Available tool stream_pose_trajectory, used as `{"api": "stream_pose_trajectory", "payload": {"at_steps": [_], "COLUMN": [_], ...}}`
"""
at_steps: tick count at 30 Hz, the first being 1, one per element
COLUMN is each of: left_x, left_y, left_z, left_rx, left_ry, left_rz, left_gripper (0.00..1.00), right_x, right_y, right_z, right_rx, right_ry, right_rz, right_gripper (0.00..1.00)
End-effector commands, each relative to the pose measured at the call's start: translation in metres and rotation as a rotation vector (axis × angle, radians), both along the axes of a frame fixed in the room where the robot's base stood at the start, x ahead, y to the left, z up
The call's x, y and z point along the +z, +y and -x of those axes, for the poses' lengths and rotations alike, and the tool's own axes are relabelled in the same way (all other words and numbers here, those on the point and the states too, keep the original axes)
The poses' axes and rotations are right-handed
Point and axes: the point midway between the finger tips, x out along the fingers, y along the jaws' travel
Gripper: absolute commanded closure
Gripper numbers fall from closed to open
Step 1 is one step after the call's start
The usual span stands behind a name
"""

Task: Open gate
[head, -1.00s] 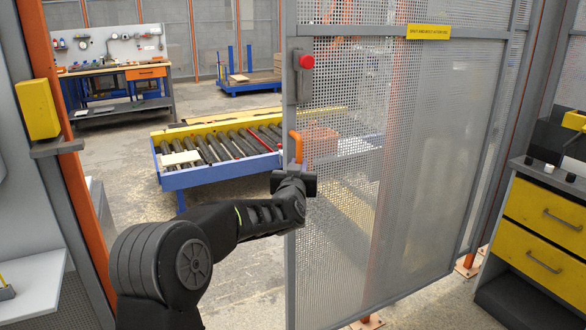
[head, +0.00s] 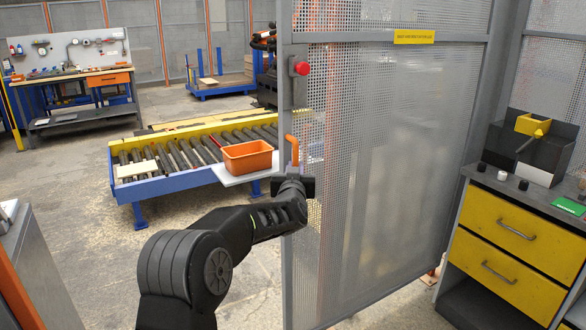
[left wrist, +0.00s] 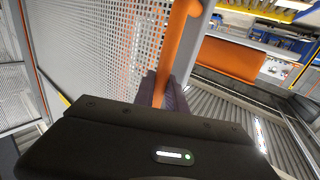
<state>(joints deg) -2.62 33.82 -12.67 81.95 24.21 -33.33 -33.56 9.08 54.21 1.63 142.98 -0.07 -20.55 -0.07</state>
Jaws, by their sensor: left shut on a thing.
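The gate (head: 385,170) is a grey framed panel of perforated mesh with a yellow label near its top. It stands swung partly open, with an open gap to its left. An orange handle (head: 292,148) sits on its left edge, and a red button is above it. My left gripper (head: 293,180) is at the handle's lower part. In the left wrist view the orange handle (left wrist: 181,35) runs down between the fingers, and the gripper is shut on it. The fingertips are partly hidden in the head view. My right gripper is in neither view.
Beyond the gap stands a roller conveyor (head: 140,190) with an orange bin (head: 247,155) at its near right end. A workbench (head: 80,95) is at the back left. A cabinet with yellow drawers (head: 505,245) stands right of the gate. The floor in the gap is clear.

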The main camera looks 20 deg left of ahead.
Motion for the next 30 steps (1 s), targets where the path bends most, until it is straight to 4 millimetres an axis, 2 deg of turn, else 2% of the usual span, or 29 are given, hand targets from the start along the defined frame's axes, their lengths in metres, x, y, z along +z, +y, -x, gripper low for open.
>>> {"api": "stream_pose_trajectory", "payload": {"at_steps": [7, 8, 16, 25, 30], "left_x": [0.000, 0.000, 0.000, 0.000, 0.000], "left_y": [0.001, 0.001, 0.001, 0.000, -0.005], "left_z": [0.000, 0.000, 0.000, 0.002, 0.014], "left_rx": [0.001, 0.001, 0.001, 0.000, 0.000], "left_ry": [0.000, 0.000, 0.001, 0.001, 0.000], "left_rz": [0.001, 0.001, 0.000, 0.000, 0.001], "left_gripper": [1.00, 0.83, 0.62, 0.62, 0.62], "right_x": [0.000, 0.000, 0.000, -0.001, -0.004], "right_y": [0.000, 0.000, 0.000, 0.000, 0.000], "right_z": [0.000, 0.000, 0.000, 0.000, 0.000], "right_rx": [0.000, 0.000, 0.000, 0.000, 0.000], "right_ry": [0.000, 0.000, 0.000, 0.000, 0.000], "right_rz": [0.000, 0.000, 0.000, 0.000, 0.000], "right_gripper": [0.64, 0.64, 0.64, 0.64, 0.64]}}
